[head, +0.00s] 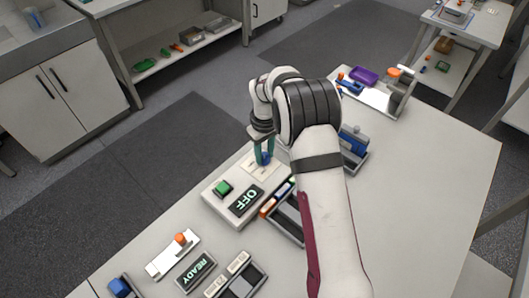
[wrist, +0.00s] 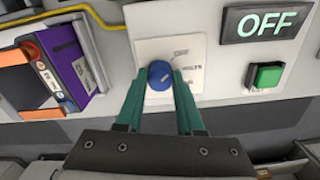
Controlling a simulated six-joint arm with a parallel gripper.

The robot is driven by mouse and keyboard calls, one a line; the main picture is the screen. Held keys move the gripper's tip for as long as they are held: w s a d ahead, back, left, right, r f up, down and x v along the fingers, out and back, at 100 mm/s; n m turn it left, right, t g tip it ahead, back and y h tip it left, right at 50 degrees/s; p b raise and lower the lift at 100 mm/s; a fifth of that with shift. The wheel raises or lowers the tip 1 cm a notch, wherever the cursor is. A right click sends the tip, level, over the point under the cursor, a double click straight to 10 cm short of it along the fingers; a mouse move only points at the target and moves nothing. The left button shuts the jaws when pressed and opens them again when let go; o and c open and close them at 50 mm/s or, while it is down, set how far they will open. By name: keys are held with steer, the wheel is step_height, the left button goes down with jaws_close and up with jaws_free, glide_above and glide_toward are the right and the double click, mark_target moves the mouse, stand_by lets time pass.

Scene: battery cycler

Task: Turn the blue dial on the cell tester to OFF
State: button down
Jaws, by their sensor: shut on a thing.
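The blue dial (wrist: 160,76) sits on a pale label plate (wrist: 147,50) on the cell tester (wrist: 215,75). My gripper (wrist: 157,84) has its two teal fingers closed on either side of the dial. A light pointer mark on the dial slants; the small label words around it are too blurred to read fully. The tester's display (wrist: 266,22) reads OFF, with a green button (wrist: 265,76) below it. In the head view the dial (head: 263,158) shows between the fingertips of my gripper (head: 263,157), and the display (head: 246,200) also reads OFF.
A READY display (head: 196,271), an orange-knobbed plate (head: 173,253) and a blue-knobbed unit (head: 122,287) lie at the near left. The right side of the table (head: 430,180) is clear.

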mark_target(264, 155)
steer(key=c, duration=0.5)
jaws_free()
steer(key=shift+c, duration=0.2)
step_height(264, 155, up, 16)
steer(key=shift+f, duration=0.1)
steer(key=s+d+r+m, duration=0.2)
steer(key=s+r+m, duration=0.3)
steer(key=s, duration=0.6)
steer(key=s+f+m+y, duration=0.1)
steer(key=s+f+m, duration=0.1)
steer(key=s, duration=1)
steer(key=s+d+f+m, duration=0.1)
steer(key=s+m, duration=0.4)
steer(key=s, duration=0.7)
steer(key=shift+s+d+f+y, duration=0.15)
steer(key=shift+d+f+y, duration=0.05)
steer(key=shift+f+y, duration=0.2)
